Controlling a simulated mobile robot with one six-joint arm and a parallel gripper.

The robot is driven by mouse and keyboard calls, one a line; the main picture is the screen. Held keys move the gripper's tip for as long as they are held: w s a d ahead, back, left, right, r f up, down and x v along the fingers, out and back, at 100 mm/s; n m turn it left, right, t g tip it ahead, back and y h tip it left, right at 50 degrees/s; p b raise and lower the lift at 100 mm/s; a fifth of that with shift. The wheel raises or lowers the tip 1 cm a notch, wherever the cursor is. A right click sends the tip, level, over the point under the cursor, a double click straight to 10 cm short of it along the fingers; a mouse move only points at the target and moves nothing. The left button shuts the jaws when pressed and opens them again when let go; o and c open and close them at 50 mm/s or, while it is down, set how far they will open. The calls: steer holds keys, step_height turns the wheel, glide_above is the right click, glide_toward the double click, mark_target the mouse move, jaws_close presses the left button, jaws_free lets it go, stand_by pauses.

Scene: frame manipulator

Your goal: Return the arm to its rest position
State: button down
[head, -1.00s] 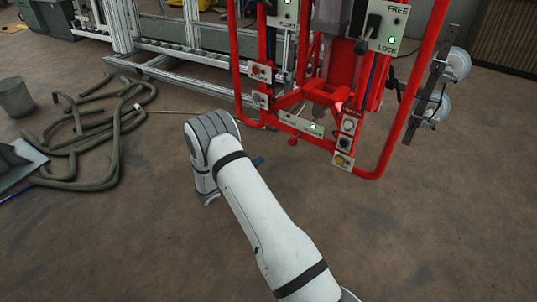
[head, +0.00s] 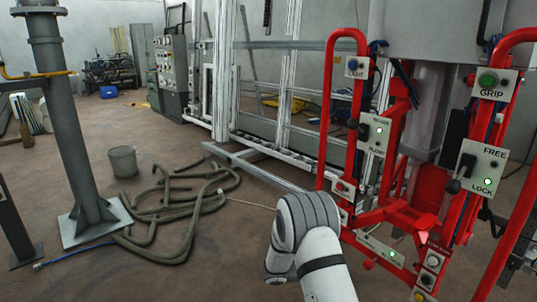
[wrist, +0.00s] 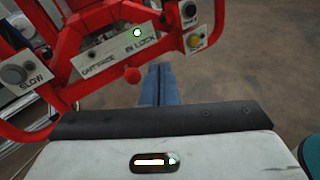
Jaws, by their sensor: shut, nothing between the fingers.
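My arm (head: 318,258) is white with dark bands and grey joint covers. It rises from the bottom of the head view and bends at a rounded joint, in front of the red frame. My gripper (wrist: 158,72) shows in the wrist view as two blue fingers side by side, shut and empty. In the head view the gripper is hidden behind the arm.
The red frame (head: 362,120) with buttons and levers stands close at the right. Coiled hoses (head: 150,212), a bucket (head: 123,161) and a grey column (head: 70,130) stand at the left. A metal rack (head: 222,80) is behind.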

steer(key=s+r+m+g+y+p, duration=0.2)
steer(key=s+r+m+y+p, duration=0.25)
steer(key=s+r, duration=0.5)
steer(key=s+r+m+g+y+p, duration=0.2)
steer(key=s+r+m+y+p, duration=0.25)
steer(key=r, duration=0.75)
steer(key=s+a+r+m+t+y+p, duration=0.2)
steer(key=s+a+r+m+y+p, duration=0.1)
steer(key=s+r, duration=0.5)
steer(key=s+a+r+m+t+y+p, duration=0.2)
steer(key=s+a+r+m+y+p, duration=0.2)
steer(key=s+a+r+m+p, duration=0.1)
steer(key=s+r+p, duration=0.1)
steer(key=s+r, duration=0.1)
steer(key=s, duration=0.1)
steer(key=shift+s+r+m+t, duration=0.15)
steer(key=shift+r+m+t, duration=0.15)
steer(key=shift+r, duration=0.1)
